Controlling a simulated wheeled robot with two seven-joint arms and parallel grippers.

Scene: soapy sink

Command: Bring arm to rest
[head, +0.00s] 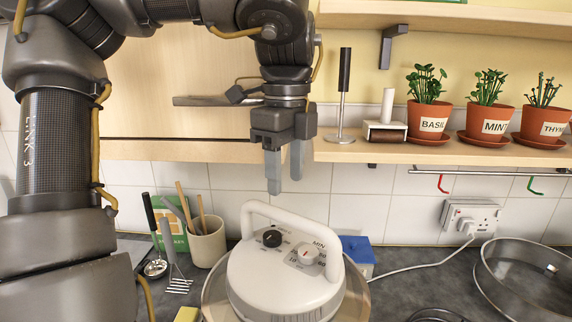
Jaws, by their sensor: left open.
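My left arm comes in from the left and bends over the top of the head view. My left gripper (284,172) hangs pointing down, with its two grey fingers apart and nothing between them. It is above and behind the white handled appliance (290,270), which has a black knob and a white knob on its lid. The fingertips look apart from the handle, though the exact gap cannot be told. My right gripper is not in the view.
A shelf (450,150) holds the basil pot (428,118), mint pot (490,120) and thyme pot (545,122). A utensil cup (207,243), ladle (154,266), blue box (357,255) and metal basin (520,285) stand on the counter. A cable runs to the wall socket (470,215).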

